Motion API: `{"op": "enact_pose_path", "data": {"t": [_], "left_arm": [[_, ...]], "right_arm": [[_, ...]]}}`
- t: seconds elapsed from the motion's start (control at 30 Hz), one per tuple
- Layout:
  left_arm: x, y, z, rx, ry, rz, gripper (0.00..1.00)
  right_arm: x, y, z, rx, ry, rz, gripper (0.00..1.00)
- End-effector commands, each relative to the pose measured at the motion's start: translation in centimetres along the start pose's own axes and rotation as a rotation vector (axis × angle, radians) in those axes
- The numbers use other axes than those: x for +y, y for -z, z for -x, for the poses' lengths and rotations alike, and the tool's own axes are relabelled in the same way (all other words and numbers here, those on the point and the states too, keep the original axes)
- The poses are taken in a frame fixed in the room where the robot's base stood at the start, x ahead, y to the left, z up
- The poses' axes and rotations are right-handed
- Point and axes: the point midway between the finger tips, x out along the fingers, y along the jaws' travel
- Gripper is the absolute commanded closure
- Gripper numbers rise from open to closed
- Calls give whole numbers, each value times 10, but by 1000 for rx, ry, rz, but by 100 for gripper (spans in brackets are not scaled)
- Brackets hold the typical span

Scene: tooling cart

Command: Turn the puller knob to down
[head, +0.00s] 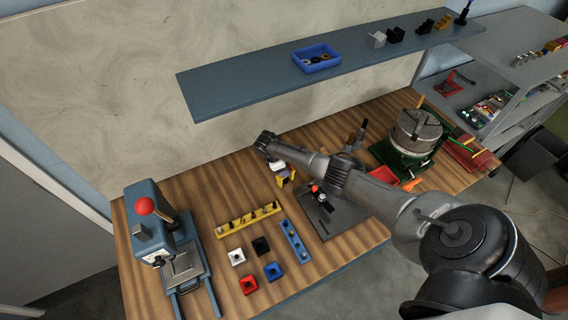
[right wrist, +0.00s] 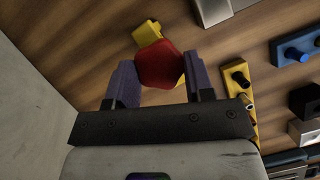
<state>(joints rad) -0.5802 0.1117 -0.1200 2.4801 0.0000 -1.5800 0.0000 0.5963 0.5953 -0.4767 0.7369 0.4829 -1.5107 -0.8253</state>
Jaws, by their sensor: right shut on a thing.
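A red faceted knob (right wrist: 160,68) sits between the two purple fingers of my right gripper (right wrist: 162,85) in the right wrist view. The gripper is shut on it. A yellow part (right wrist: 147,33) shows just beyond the knob; I take these to be the puller. In the head view my right gripper (head: 287,178) points down over the wooden bench, behind the grey plate, with yellow (head: 283,182) showing at its fingers. The red knob is hidden there by the gripper. Which way the knob is turned cannot be told. My left gripper is not in view.
A yellow rail with pegs (head: 248,219) and a blue rail (head: 294,241) lie left of a dark grey plate (head: 330,220). Several small coloured blocks lie in front. A press with a red ball (head: 145,206) stands left. A blue shelf (head: 250,84) overhangs the bench's back.

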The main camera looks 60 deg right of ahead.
Motion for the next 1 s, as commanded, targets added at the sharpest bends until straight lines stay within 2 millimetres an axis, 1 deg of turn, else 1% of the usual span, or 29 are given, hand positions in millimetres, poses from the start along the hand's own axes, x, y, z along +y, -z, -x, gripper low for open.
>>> {"op": "enact_pose_path", "data": {"t": [0.03,0.1,0.3,0.5,0.7,1.0], "left_arm": [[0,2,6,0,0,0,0],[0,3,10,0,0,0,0],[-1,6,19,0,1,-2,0],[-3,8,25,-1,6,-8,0],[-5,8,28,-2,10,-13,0],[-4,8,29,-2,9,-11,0]], "right_arm": [[-1,-1,3,0,-17,40,76],[-2,-1,2,-1,-39,96,76],[-3,-1,2,0,-94,229,76],[-3,-1,1,0,-135,325,76],[-4,0,0,0,-157,380,76],[-3,0,-1,2,-168,404,76]]}}
